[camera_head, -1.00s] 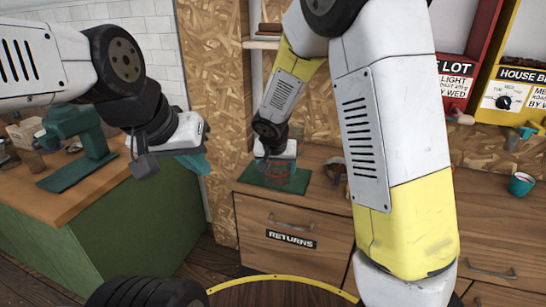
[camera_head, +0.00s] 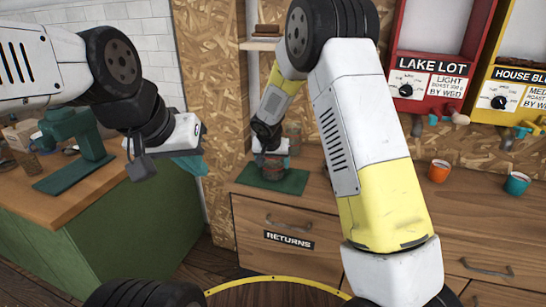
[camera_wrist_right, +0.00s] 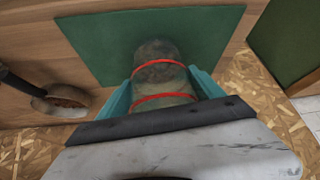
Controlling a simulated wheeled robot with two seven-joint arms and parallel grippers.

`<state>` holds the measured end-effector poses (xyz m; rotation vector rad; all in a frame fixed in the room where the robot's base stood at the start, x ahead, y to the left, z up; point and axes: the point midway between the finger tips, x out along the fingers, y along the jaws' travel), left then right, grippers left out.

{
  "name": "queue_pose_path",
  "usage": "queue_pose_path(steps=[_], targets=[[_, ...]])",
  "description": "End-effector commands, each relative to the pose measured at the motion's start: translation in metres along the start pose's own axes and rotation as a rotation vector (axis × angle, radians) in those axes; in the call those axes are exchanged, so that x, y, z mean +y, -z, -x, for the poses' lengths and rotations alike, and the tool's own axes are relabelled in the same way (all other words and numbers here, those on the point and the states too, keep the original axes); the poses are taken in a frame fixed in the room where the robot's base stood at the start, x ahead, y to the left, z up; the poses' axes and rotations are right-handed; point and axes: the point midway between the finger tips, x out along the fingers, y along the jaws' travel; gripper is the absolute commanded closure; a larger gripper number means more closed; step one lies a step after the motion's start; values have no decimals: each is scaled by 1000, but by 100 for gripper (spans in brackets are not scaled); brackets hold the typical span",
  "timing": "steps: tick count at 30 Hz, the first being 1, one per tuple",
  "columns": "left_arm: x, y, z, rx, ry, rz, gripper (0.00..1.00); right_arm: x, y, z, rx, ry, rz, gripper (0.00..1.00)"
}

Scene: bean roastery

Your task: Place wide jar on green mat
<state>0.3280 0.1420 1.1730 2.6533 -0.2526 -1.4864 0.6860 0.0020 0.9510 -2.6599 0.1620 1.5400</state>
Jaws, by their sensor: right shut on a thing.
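The wide jar (camera_head: 272,172) is a see-through jar with red bands and dark contents. My right gripper (camera_head: 270,154) is shut on it from above. In the right wrist view the jar (camera_wrist_right: 160,75) lies between the two teal fingers. The green mat (camera_head: 293,184) lies on the counter, and the jar is over it, seemingly upright. I cannot tell for sure whether its base touches the mat. The mat (camera_wrist_right: 95,40) also fills the top of the right wrist view. My left gripper (camera_head: 190,160) is empty, away to the left; its finger gap does not show clearly.
The wooden counter (camera_head: 312,205) has a drawer marked RETURNS. An orange cup (camera_head: 438,171) and a teal cup (camera_head: 516,183) stand at the right. A round brown-rimmed thing (camera_wrist_right: 62,100) is beside the mat. A green machine (camera_head: 78,140) stands on the left bench.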

Motion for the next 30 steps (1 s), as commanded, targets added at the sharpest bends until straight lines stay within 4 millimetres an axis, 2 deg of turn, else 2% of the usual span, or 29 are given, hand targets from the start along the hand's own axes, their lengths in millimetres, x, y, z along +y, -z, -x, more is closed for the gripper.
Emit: queue_pose_path(steps=[6,7,9,10,21,26,30], targets=[[0,0,0,0,0,0,100,0,-2,-3,0,1,0,74],[0,0,0,0,0,0,100,0,-2,-3,0,1,0,18],[0,0,0,0,0,0,100,0,-2,-3,0,0,0,4],[0,0,0,0,0,0,100,0,-2,-3,0,0,0,2],[0,0,0,0,0,0,100,0,1,1,0,0,-2,2],[0,0,0,0,0,0,100,-1,1,25,3,3,-2,2],[0,0,0,0,0,0,100,-1,1,57,3,3,-2,2]])
